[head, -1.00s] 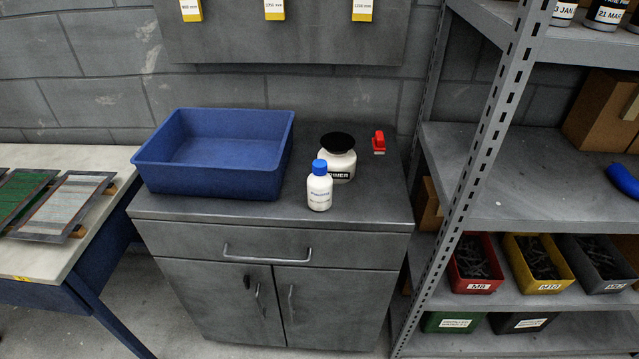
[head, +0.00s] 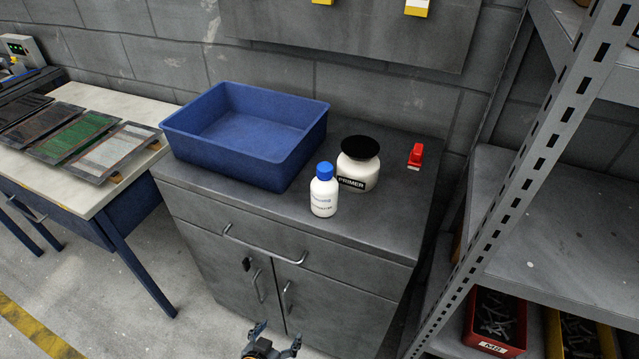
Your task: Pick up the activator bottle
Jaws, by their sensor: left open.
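The activator bottle (head: 323,193) is a small white bottle with a blue cap and a printed label too small to read. It stands upright on the grey cabinet top (head: 378,232) near its front edge. My left gripper (head: 274,332) shows at the bottom edge of the head view, low in front of the cabinet doors. Its fingers are apart with nothing between them, well below the bottle. My right gripper is not in the view.
A white primer jar (head: 358,166) with a black lid stands just behind and right of the bottle. A blue bin (head: 290,167) is on the left. A red-handled object (head: 415,156) lies back right. A metal shelf upright (head: 530,150) rises at right.

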